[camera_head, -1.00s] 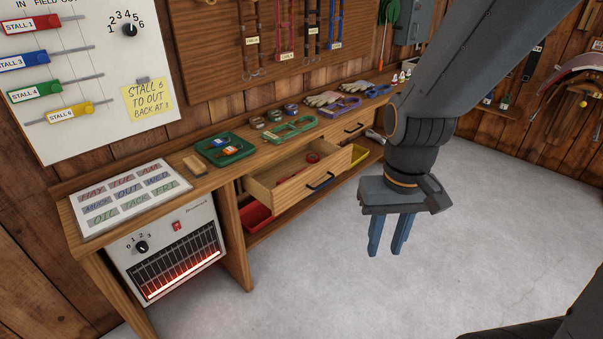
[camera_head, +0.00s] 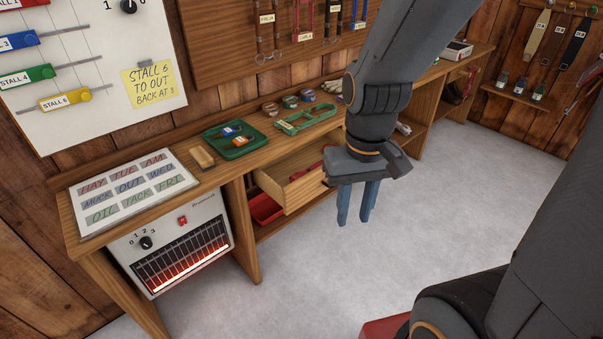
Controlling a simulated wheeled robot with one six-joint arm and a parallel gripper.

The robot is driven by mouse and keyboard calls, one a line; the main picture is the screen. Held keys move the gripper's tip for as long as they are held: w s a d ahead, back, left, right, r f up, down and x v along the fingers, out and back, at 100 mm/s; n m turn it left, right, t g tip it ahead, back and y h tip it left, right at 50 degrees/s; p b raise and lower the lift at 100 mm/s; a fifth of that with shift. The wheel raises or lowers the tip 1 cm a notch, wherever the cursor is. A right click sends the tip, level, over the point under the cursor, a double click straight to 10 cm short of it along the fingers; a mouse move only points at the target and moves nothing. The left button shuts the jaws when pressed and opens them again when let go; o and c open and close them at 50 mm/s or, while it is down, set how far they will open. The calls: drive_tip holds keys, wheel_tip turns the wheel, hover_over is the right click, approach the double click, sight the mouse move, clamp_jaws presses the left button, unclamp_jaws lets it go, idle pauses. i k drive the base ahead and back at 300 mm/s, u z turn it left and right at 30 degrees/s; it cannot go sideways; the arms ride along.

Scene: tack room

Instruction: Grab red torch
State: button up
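A red item (camera_head: 313,167) shows partly inside the open wooden drawer (camera_head: 277,192) under the bench. Only a small part of it is visible, and I cannot tell whether it is the red torch. No other thing in view is clearly a torch. My gripper (camera_head: 355,218) points down over the floor, in front of and to the right of the drawer in the picture. Its two blue fingers are apart with nothing between them. My arm hides part of the drawer and the bench top behind it.
The wooden bench holds a green tray (camera_head: 231,141), a green metal piece (camera_head: 305,118), a brush (camera_head: 203,158) and a label board (camera_head: 133,189). A red bin (camera_head: 265,208) sits below the drawer. A glowing heater (camera_head: 170,248) stands under the bench's left end.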

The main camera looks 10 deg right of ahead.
sight(293, 178)
drive_tip(key=k, duration=1.3)
drive_tip(key=z, duration=0.65)
drive_tip(key=i, duration=0.7)
drive_tip(key=z, duration=0.55)
drive_tip(key=i, duration=1.4)
drive_tip(key=u, duration=1.2)
drive_tip(key=i, duration=0.35)
drive_tip(key=u, duration=0.45)
